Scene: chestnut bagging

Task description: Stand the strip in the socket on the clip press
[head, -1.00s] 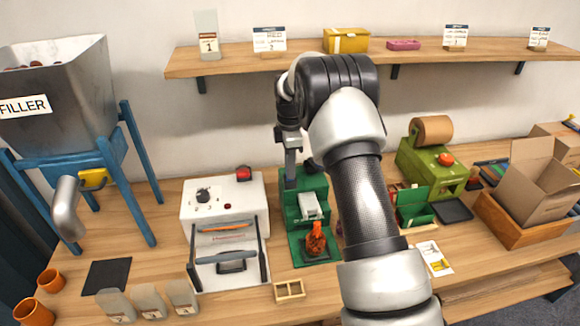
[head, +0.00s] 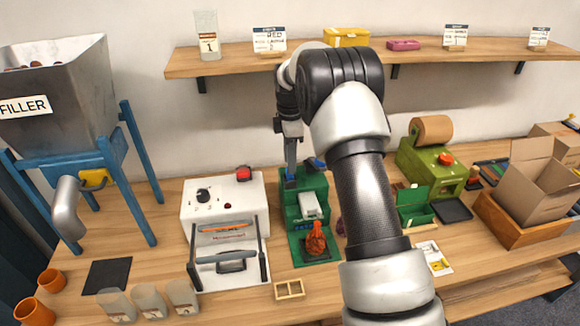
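The green clip press (head: 306,246) stands on the bench near the middle of the head view. A pale grey block (head: 310,205) sits on its stepped body, and an orange-brown bundle (head: 316,238) rests on its front plate. My gripper (head: 293,174) points down at the back of the press, left of my forearm. Small blue parts show at its lower end and just to the right, but I cannot tell whether these are fingertips or parts of the press. The strip and the socket cannot be made out. My arm hides part of this area.
A white sealer (head: 195,215) stands close left of the press, and a small wooden tray (head: 289,290) lies in front. A shelf (head: 240,64) runs behind my arm.

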